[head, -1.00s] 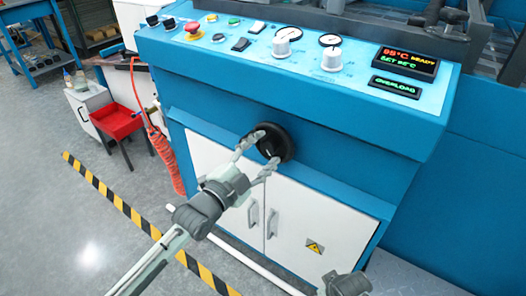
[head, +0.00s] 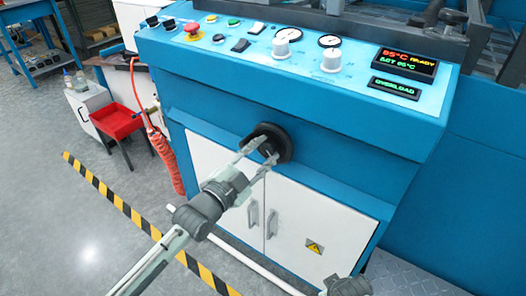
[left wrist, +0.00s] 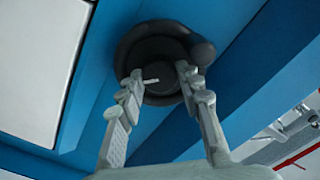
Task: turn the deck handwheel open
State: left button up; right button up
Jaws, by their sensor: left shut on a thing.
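The deck handwheel (head: 284,139) is a round black wheel on the blue front of the machine, below the control panel. In the left wrist view the wheel (left wrist: 150,33) shows its dark rim, a recessed centre and a rounded knob (left wrist: 203,52) at upper right. My left gripper (head: 257,153) is at the wheel, its two fingers reaching in front of its face. In the left wrist view the gripper (left wrist: 160,77) has its fingertips on either side of the wheel's centre, inside the rim. It is shut on the wheel; the exact contact is partly hidden.
White cabinet doors (head: 312,215) with grey handles lie below the wheel. The sloped panel above carries a red emergency button (head: 193,27), knobs and a lit display (head: 407,61). Striped floor tape (head: 118,203) crosses open floor.

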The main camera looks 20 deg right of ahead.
pick_arm(q)
jog(key=n, duration=0.3)
jog(key=shift+n, duration=0.3)
jog(key=n, duration=0.3)
jog(key=shift+n, duration=0.3)
jog(key=n, duration=0.2)
jog(key=shift+f+n, duration=0.1)
jog(key=shift+n, duration=0.3)
jog(key=n, duration=1)
jog(key=shift+s+b, duration=0.1)
jog(key=shift+b, duration=0.25)
jog(key=n, duration=0.3)
jog(key=shift+n, duration=0.8)
pick_arm(e)
jog(key=shift+w+r, duration=0.3)
jog(key=shift+r, duration=0.5)
